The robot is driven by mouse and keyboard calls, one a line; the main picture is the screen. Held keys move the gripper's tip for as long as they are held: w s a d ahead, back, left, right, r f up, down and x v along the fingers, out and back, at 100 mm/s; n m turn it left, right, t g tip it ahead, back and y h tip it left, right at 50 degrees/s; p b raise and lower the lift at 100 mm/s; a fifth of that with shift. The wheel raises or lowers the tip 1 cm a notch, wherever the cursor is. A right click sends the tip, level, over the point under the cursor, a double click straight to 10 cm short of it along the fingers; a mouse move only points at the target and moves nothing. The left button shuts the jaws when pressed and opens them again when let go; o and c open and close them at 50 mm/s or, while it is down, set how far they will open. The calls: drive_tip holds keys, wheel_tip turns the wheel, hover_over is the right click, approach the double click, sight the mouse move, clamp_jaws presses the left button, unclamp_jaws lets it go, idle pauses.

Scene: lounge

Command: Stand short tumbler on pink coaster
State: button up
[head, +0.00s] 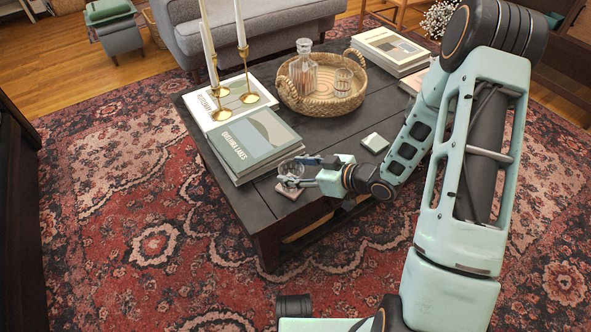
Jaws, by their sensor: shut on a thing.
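My gripper (297,174) is at the near edge of the dark coffee table, shut on a clear short tumbler (290,167). The tumbler looks roughly upright, with its lower part partly hidden by the fingers. The pink coaster (285,192) lies on the table directly below the tumbler in the picture, partly covered by my gripper. I cannot tell whether the tumbler's base touches the coaster or hangs just above it.
A stack of books (255,142) stands close left of the tumbler. A pale green coaster (375,143) lies to the right. Behind are a woven tray (287,96) with a decanter and glass, brass candlesticks (248,97), and more books (390,48).

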drive_tip(key=o, duration=1.8)
drive_tip(key=shift+r, duration=0.2)
drive_tip(key=shift+s+d+r+p, duration=0.2)
drive_tip(key=shift+d+p, duration=0.1)
drive_tip(key=shift+p, duration=0.1)
drive_tip(key=p+v, duration=0.3)
drive_tip(key=v, duration=0.8)
drive_tip(key=shift+s, duration=0.15)
